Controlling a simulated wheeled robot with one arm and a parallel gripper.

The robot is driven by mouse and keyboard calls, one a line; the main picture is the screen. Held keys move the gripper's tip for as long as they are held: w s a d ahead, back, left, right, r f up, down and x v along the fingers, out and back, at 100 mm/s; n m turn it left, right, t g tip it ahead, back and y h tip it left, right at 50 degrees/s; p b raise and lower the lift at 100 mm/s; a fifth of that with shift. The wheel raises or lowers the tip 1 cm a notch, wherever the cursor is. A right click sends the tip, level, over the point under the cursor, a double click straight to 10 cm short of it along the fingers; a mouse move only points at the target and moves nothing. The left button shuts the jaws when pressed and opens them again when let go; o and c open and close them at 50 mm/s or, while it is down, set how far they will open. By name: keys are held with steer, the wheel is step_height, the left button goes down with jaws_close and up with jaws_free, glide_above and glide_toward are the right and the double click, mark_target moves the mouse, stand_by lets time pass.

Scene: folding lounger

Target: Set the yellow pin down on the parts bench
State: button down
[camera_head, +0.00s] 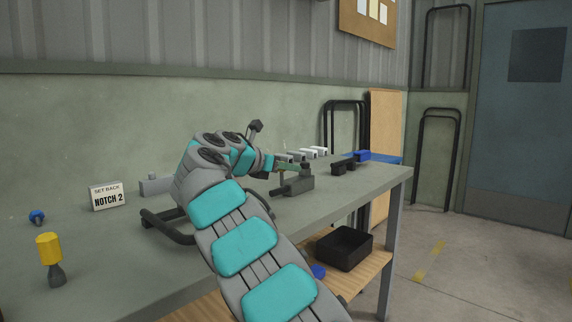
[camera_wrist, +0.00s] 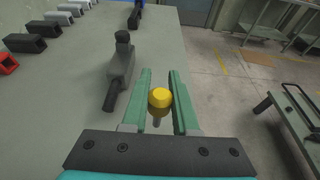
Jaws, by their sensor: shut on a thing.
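The yellow pin (camera_wrist: 160,98), with a round yellow head and a grey shank below it, is between the two green fingers of my gripper (camera_wrist: 160,82) in the wrist view. My gripper is shut on it. The pin's lower end is hard to make out. The parts bench (camera_wrist: 75,95) lies below and to the left in that view, with its edge close to the fingers. In the head view my gripper (camera_head: 284,167) is above the right part of the bench (camera_head: 345,192), and the pin cannot be made out there.
A grey clamp-like block with a black handle (camera_wrist: 122,66) stands just left of the fingers. Several grey, white and black blocks stand farther along. A yellow-topped grey piece (camera_head: 49,250), a NOTCH 2 sign (camera_head: 107,196) and a black frame (camera_head: 165,227) are at left. A black bin (camera_head: 344,248) is below.

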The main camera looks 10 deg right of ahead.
steer(key=shift+s+f, duration=0.1)
steer(key=shift+f, duration=1.9)
steer(key=shift+f+b, duration=1.05)
steer(key=shift+f, duration=0.35)
steer(key=shift+f, duration=0.55)
steer(key=c, duration=0.6)
jaws_free()
